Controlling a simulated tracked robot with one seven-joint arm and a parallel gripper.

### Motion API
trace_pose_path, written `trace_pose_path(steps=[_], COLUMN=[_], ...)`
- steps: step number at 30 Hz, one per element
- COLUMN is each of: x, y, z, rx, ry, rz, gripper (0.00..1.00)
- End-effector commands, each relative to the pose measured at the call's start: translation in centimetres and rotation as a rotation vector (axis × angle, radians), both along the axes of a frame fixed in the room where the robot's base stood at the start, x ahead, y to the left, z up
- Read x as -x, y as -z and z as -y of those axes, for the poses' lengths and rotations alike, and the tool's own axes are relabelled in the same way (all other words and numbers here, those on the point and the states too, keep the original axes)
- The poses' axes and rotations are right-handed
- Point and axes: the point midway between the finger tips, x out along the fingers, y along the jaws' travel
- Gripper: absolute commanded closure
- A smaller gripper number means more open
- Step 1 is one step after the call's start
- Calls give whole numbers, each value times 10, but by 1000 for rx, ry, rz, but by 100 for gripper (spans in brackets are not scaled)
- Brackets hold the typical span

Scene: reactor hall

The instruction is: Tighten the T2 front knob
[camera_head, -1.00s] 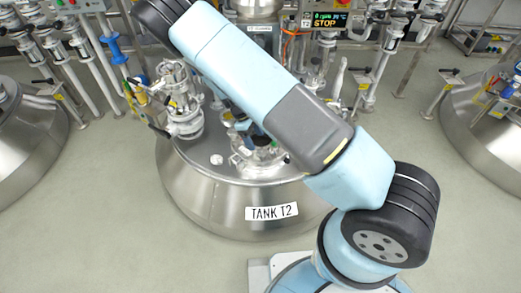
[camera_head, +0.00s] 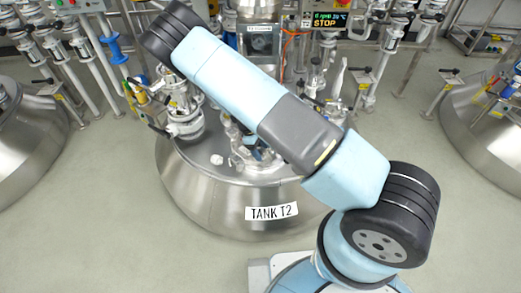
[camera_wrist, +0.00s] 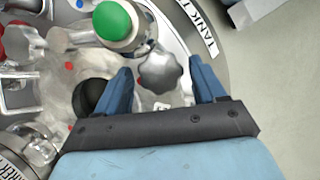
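Tank T2 (camera_head: 215,205) is a steel vessel with fittings on its lid, and its label (camera_head: 271,212) faces the head camera. In the wrist view a grey metal lobed knob (camera_wrist: 160,73) lies between the two blue fingers of my gripper (camera_wrist: 161,70). The fingers are apart, with a visible gap on each side of the knob, so my gripper is open. I cannot tell how deep the fingertips reach beside it. In the head view my arm crosses over the tank and hides the knob.
A green-capped fitting (camera_wrist: 112,20) stands close to the knob in the wrist view. A dark round opening (camera_wrist: 90,95) lies beside the left finger. In the head view a valve assembly (camera_head: 182,110) stands on the lid's left. A display (camera_head: 328,19) reads STOP. Floor in front is clear.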

Motion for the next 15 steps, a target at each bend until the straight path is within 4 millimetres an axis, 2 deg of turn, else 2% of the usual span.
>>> trace_pose_path(steps=[2,13,15], x=[0,0,0], y=[0,0,0], z=[0,0,0], rx=[0,0,0], ry=[0,0,1], rz=[0,0,0], gripper=[39,74,77])
